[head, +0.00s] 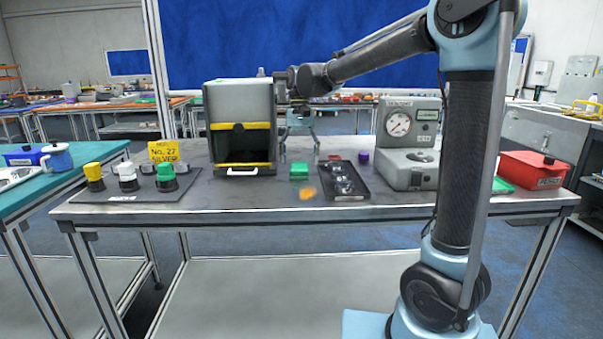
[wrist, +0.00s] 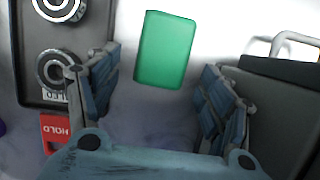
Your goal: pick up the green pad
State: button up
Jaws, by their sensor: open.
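The green pad (head: 299,172) lies on the grey table near its middle, between the grey box and the black tray. In the wrist view the green pad (wrist: 165,49) is a green rectangle, a little tilted, ahead of and between my fingers. My gripper (wrist: 158,82) is open and empty, with its two blue-grey fingers apart on either side. In the head view my gripper (head: 299,125) hangs above the table over the pad, clear of it.
The grey box (head: 240,102) with yellow edges stands left of the pad. The black tray (head: 362,190) with round metal parts lies to its right. A red HOLD tag (wrist: 55,130) lies near the tray. A gauge unit (head: 408,150) stands further right.

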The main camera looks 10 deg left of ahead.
aim_at(299, 171)
jog(key=shift+s+d+f, duration=0.1)
jog(key=shift+s, duration=0.5)
jog(key=shift+s+d+f, duration=0.1)
jog(key=shift+s, duration=0.45)
jog(key=shift+f, duration=0.35)
jog(key=c, duration=1.2)
jog(key=shift+o, duration=0.2)
